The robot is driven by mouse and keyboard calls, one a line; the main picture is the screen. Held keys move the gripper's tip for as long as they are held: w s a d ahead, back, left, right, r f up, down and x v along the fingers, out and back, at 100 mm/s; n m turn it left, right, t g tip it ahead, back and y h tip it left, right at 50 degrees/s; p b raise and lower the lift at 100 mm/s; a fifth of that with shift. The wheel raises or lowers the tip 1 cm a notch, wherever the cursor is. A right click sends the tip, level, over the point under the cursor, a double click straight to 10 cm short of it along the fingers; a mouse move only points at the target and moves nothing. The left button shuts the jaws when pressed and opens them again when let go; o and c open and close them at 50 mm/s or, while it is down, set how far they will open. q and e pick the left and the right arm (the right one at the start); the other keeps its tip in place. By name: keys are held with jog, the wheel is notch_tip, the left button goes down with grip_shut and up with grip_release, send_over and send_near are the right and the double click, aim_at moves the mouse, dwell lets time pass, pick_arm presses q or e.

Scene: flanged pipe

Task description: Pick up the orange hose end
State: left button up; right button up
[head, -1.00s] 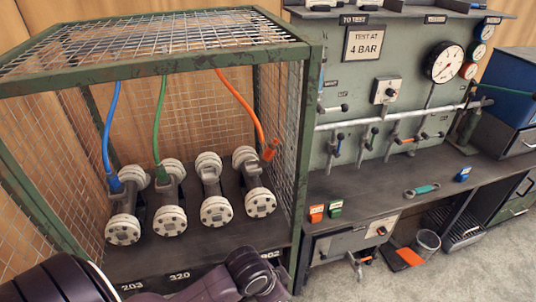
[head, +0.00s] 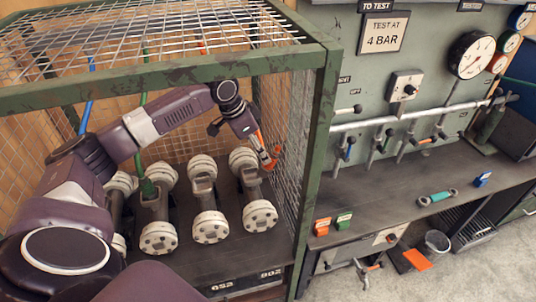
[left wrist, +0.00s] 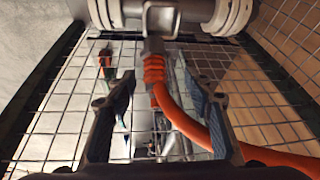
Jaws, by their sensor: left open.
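The orange hose end (head: 273,158) hangs inside the green cage, at the upper right of the rightmost flanged pipe (head: 252,190). In the left wrist view the orange ribbed hose end (left wrist: 154,76) lies between the two fingers of my left gripper (left wrist: 162,92), with a visible gap on each side. The gripper is open. Its grey coupling points toward a flanged pipe (left wrist: 130,14); I cannot tell whether they touch. In the head view my left gripper (head: 262,148) is at the hose end, which its fingers partly cover. My right gripper is out of view.
The green cage frame (head: 325,150) and its mesh roof (head: 150,40) surround my left arm closely. Several flanged pipes stand in a row below it, with a green hose (head: 146,165) and a blue hose (head: 86,100) to the left. A test bench (head: 400,185) stands right.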

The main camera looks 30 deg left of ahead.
aim_at(264, 171)
pick_arm(q)
jog(key=shift+w+d+f+p, duration=0.2)
jog(key=shift+d+f, duration=0.2)
jog(key=shift+f, duration=0.25)
jog(key=shift+w+d+f+p, duration=0.2)
jog(key=shift+d+f, duration=0.15)
jog(key=shift+f, duration=0.25)
jog(key=x, duration=0.3)
jog(key=shift+r, duration=0.1)
jog(key=shift+w+f, duration=0.3)
jog(key=shift+f, duration=0.3)
jog(key=c, duration=0.9)
grip_shut()
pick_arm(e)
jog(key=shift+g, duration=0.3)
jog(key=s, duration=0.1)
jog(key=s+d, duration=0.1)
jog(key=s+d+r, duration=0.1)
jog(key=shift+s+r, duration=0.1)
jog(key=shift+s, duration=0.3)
